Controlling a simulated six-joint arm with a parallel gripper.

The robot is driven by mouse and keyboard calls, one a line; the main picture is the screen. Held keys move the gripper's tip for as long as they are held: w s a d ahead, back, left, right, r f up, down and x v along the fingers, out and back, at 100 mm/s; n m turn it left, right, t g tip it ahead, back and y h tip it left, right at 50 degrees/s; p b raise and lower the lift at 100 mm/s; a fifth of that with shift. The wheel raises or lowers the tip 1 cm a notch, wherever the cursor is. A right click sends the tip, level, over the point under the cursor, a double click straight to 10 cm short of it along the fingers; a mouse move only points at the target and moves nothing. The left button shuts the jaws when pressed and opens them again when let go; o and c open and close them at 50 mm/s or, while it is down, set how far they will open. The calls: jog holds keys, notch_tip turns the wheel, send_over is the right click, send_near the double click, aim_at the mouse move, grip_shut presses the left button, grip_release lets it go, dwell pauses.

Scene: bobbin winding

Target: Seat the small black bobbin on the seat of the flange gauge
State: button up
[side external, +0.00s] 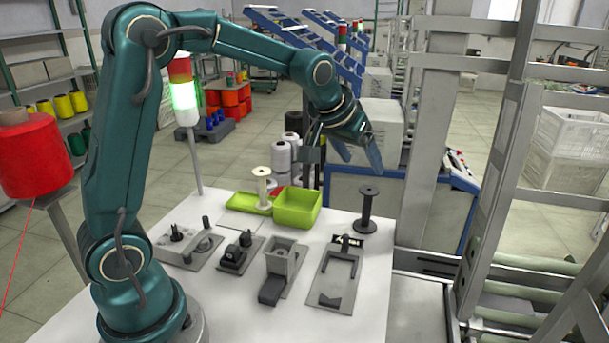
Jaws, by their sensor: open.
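A black bobbin (368,210) with wide end flanges stands upright at the back right of the white table. It is the only plainly black bobbin I can make out. Several grey fixtures stand along the front of the table, and I cannot tell for sure which is the flange gauge. The rightmost is a flat plate (329,290) with a dark fork-shaped piece and a V-shaped block; no bobbin lies on it. My gripper (344,158) is open and empty, in the air above the back of the table, up and left of the black bobbin and apart from it.
A lime green bin (298,209) and a shallow green tray (241,203) with a cream bobbin (262,185) are at the back. A grey block fixture (281,262) stands mid-front; two low fixtures are left of it. A signal lamp post (188,115) rises behind.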

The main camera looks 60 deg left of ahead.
aim_at(367, 191)
jog(key=shift+g, duration=0.3)
jog(key=shift+s+f+x, duration=0.1)
jog(key=shift+s+x, duration=0.05)
jog(key=shift+x, duration=1.5)
jog(key=shift+s+f+x, duration=0.1)
jog(key=shift+s+x, duration=0.1)
jog(key=shift+x, duration=1.4)
jog(key=shift+s+f+x, duration=0.1)
jog(key=shift+s+x, duration=0.05)
jog(key=shift+x, duration=1.5)
jog(key=shift+a, duration=0.2)
jog(key=c, duration=0.8)
jog(key=shift+r, duration=2.5)
jog(key=shift+c, duration=0.2)
jog(key=shift+d, duration=0.1)
